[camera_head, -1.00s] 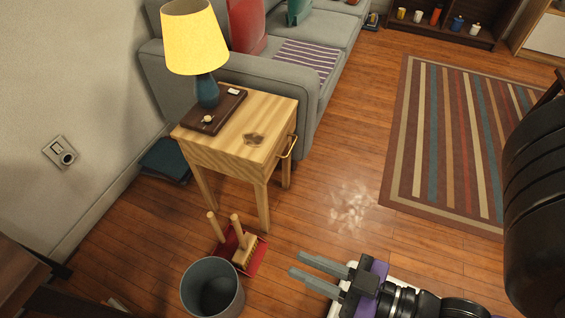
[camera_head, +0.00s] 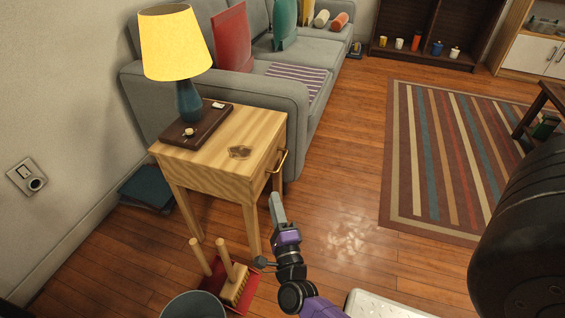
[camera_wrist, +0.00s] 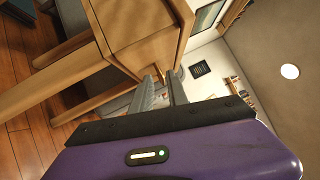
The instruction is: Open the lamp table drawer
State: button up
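The lamp table (camera_head: 215,150) is light wood and stands against the grey sofa's arm in the head view. Its drawer front faces right and looks shut, with a brass handle (camera_head: 278,161) on it. My gripper (camera_head: 276,200) is just below the handle in the head view, with its fingers pointing up, apart from the handle. In the wrist view the table (camera_wrist: 130,25) fills the upper left, and my two fingers (camera_wrist: 164,90) show a gap between them with nothing clearly held.
A yellow-shaded lamp (camera_head: 176,45) stands on a dark tray (camera_head: 210,128) on the tabletop. A red dustpan (camera_head: 240,300) with a wooden-handled brush and a grey bin (camera_head: 195,306) are in front of the table. A striped rug (camera_head: 440,160) lies to the right; floor between is clear.

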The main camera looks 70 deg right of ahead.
aim_at(283, 160)
jog(key=w+d+m+g+h, duration=0.1)
jog(key=d+m, duration=0.1)
jog(key=d, duration=0.3)
jog(key=w+d+r+m+g+b, duration=0.1)
jog(key=w+d+m, duration=0.1)
jog(key=d, duration=0.3)
jog(key=w+d+m+g+h+b, duration=0.1)
jog(key=d+m+g, duration=0.1)
jog(key=d, duration=0.3)
jog(key=shift+w+d+r+m+h, duration=0.2)
jog(key=shift+d+m+h, duration=0.1)
jog(key=shift+m, duration=0.2)
jog(key=shift+c, duration=0.4)
grip_shut()
